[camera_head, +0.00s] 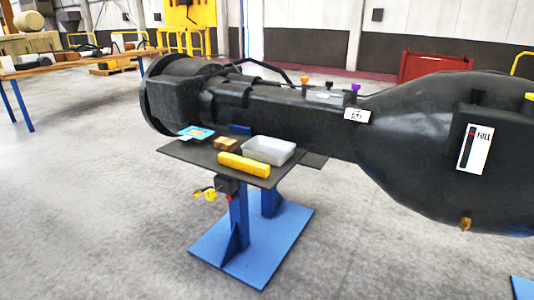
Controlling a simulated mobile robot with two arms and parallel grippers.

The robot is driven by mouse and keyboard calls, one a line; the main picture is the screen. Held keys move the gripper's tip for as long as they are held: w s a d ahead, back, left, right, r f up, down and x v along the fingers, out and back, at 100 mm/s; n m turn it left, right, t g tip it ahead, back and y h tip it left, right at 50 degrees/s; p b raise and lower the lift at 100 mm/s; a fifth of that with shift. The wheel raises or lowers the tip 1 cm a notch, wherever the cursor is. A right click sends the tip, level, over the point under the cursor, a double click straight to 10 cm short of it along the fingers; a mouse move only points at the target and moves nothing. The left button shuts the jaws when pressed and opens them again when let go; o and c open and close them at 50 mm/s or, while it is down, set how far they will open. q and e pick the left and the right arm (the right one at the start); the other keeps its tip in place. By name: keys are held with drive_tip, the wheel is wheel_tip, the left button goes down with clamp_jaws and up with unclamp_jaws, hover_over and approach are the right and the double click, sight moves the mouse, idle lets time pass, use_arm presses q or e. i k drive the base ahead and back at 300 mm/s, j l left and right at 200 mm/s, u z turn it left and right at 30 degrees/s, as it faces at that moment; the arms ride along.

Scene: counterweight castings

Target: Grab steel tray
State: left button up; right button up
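The steel tray (268,151) is a shallow, light grey open box with rounded corners. It sits on the right part of a small dark table (203,160) in the middle of the view, close beside a large black machine body. Its inside looks empty. Neither of my grippers shows in the head view, so nothing of mine is seen touching the tray.
On the table, a yellow bar (243,164) lies in front of the tray, with a brown block (226,145) and a blue card (195,132) to the left. The black machine body (430,140) stands behind and right. A blue base plate (215,250) rests on open floor.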

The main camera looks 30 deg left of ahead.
sight(266, 149)
drive_tip(key=i+j+u, duration=0.1)
drive_tip(key=i+j, duration=0.2)
drive_tip(key=j, duration=0.15)
drive_tip(key=i+j+u, duration=0.1)
drive_tip(key=i+j, duration=0.25)
drive_tip(key=j, duration=0.1)
